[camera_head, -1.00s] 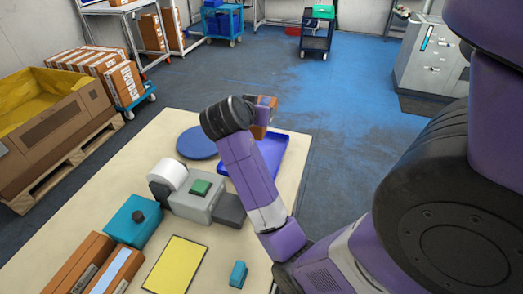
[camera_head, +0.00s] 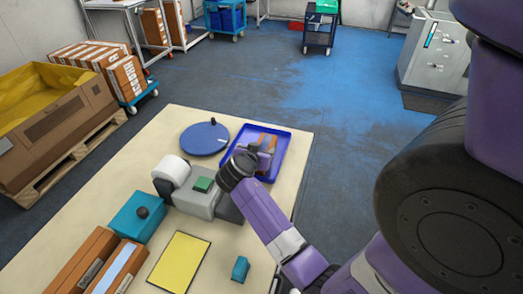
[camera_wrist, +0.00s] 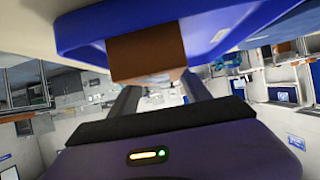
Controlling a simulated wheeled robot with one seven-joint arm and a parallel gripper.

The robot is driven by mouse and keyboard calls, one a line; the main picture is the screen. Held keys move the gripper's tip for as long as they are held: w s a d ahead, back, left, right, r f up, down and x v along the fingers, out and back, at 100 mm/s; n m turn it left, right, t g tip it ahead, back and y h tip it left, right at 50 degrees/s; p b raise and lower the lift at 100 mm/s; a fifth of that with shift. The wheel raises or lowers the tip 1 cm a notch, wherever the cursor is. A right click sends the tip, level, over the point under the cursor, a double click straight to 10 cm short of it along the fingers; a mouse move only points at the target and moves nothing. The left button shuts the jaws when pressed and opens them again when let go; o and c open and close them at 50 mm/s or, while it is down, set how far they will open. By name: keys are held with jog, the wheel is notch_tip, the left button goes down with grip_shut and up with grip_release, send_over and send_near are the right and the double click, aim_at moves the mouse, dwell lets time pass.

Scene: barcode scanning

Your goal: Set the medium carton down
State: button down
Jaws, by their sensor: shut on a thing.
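The medium carton (camera_head: 272,143) is brown and mostly hidden behind my gripper in the head view. My gripper (camera_head: 264,152) is shut on it, over the inside of the blue tray (camera_head: 281,152). In the wrist view the carton (camera_wrist: 146,56) sits between the two dark fingers of my gripper (camera_wrist: 152,98), with the blue tray (camera_wrist: 228,32) close around it. I cannot tell whether the carton's underside touches the tray floor.
A round blue disc (camera_head: 204,139) lies left of the tray. A grey device with a white roll (camera_head: 172,168), a teal box (camera_head: 137,217), a yellow pad (camera_head: 179,262) and more cartons (camera_head: 90,264) stand nearer on the pale table (camera_head: 172,118).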

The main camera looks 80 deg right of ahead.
jog(key=shift+f, duration=0.25)
jog(key=shift+f, duration=0.15)
jog(key=shift+c, duration=2.4)
grip_release()
jog(key=shift+r, duration=0.25)
jog(key=b+v, duration=0.2)
jog(key=v, duration=1)
